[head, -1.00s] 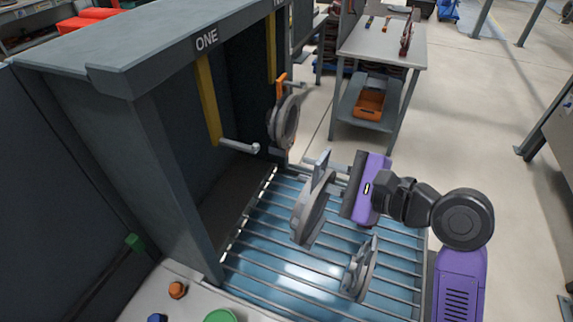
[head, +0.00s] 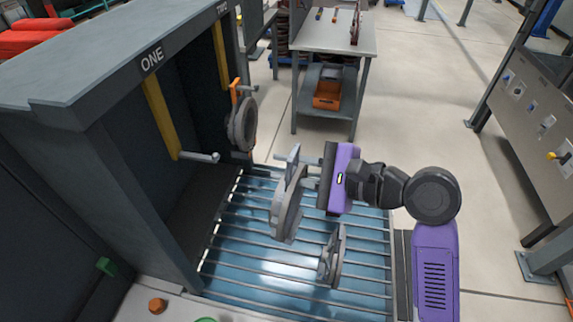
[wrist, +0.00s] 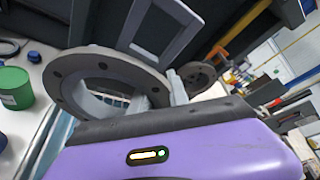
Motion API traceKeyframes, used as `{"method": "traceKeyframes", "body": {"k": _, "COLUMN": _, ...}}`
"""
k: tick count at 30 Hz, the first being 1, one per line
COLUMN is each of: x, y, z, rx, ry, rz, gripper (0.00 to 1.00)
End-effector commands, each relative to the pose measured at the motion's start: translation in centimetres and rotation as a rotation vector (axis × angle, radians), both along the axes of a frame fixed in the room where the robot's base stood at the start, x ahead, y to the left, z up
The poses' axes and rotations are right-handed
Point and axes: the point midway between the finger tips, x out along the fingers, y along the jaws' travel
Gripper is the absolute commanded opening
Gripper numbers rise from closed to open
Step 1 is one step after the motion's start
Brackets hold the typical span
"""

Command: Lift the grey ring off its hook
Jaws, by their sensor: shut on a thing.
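My gripper (head: 318,180), purple with a dark front, is shut on the grey ring (head: 290,215) and holds it in the air over the rollers. The ring stands roughly upright, with its grey frame-like handle (head: 292,162) on top. In the wrist view the ring (wrist: 70,90) and its handle (wrist: 190,25) show just beyond the gripper. The hook under the label ONE (head: 200,157) is bare and clear of the ring, to its left. The fingertips are largely hidden.
A dark ring with an orange handle (head: 242,125) hangs at the hook under TWO. Another grey part (head: 332,258) is at the roller bed (head: 250,270) below my gripper. The dark cabinet (head: 110,140) stands at left.

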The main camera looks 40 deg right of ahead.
Motion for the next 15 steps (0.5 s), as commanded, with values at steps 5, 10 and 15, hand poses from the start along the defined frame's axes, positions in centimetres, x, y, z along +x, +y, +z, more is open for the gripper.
{"method": "traceKeyframes", "body": {"k": 5, "x": -0.4, "y": -0.3, "z": 0.1, "rx": 0.001, "ry": 0.000, "rz": -0.002, "gripper": 0.00}}
{"method": "traceKeyframes", "body": {"k": 10, "x": -1.1, "y": -0.8, "z": 0.1, "rx": 0.000, "ry": 0.001, "rz": -0.002, "gripper": 0.00}}
{"method": "traceKeyframes", "body": {"k": 15, "x": -1.7, "y": -1.2, "z": 0.1, "rx": 0.001, "ry": 0.000, "rz": -0.002, "gripper": 0.00}}
